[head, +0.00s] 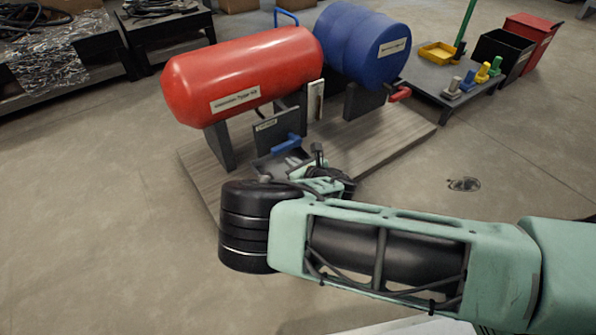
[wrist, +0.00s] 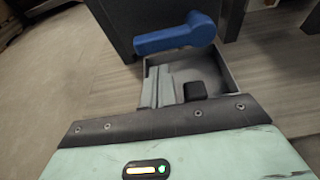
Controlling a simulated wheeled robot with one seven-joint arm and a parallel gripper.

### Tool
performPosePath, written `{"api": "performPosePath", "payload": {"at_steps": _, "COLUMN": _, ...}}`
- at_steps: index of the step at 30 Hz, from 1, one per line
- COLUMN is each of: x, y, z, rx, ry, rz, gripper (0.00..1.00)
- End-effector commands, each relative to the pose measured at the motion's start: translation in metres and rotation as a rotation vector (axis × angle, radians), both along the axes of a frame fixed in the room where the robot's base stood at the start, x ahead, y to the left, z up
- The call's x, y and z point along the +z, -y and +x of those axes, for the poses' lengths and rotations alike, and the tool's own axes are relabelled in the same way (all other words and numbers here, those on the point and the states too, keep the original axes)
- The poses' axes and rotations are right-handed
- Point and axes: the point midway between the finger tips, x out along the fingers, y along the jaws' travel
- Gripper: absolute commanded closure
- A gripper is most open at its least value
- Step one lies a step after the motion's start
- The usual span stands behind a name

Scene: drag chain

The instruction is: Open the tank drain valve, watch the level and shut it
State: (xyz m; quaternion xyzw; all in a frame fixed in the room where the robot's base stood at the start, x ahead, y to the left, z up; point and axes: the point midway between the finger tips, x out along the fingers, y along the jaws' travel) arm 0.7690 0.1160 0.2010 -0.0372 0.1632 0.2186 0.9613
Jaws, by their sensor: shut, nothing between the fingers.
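The red tank (head: 240,76) lies on dark supports in the head view. Low under its right part is a blue valve handle (head: 287,143), which shows as a thick blue lever (wrist: 176,36) in the wrist view. The lever lies roughly sideways across the picture. A shallow dark tray (wrist: 222,72) sits below it. A pale upright gauge strip (head: 316,101) stands beside the tank's right end; its level is too small to read. My gripper (wrist: 160,84) is shut and empty over the tray, apart from the lever in the picture. My wrist partly hides the tray in the head view.
A blue tank (head: 365,42) with a red handle (head: 400,94) stands to the right on the same wooden base (head: 395,137). A low table (head: 428,78) with a yellow tray and several coloured pieces is further right. Open floor surrounds the base.

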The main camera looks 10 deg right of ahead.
Motion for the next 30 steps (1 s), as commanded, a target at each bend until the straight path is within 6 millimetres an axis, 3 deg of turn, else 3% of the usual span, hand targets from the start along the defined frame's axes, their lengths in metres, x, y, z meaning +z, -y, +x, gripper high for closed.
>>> {"api": "performPosePath", "payload": {"at_steps": 1, "x": -0.009, "y": -0.004, "z": 0.009, "rx": 0.000, "ry": 0.001, "rz": 0.003, "gripper": 1.00}}
{"api": "performPosePath", "payload": {"at_steps": 9, "x": -0.016, "y": -0.017, "z": 0.036, "rx": 0.000, "ry": 0.000, "rz": 0.001, "gripper": 1.00}}
{"api": "performPosePath", "payload": {"at_steps": 30, "x": -0.011, "y": -0.029, "z": 0.040, "rx": 0.001, "ry": -0.019, "rz": 0.042, "gripper": 1.00}}
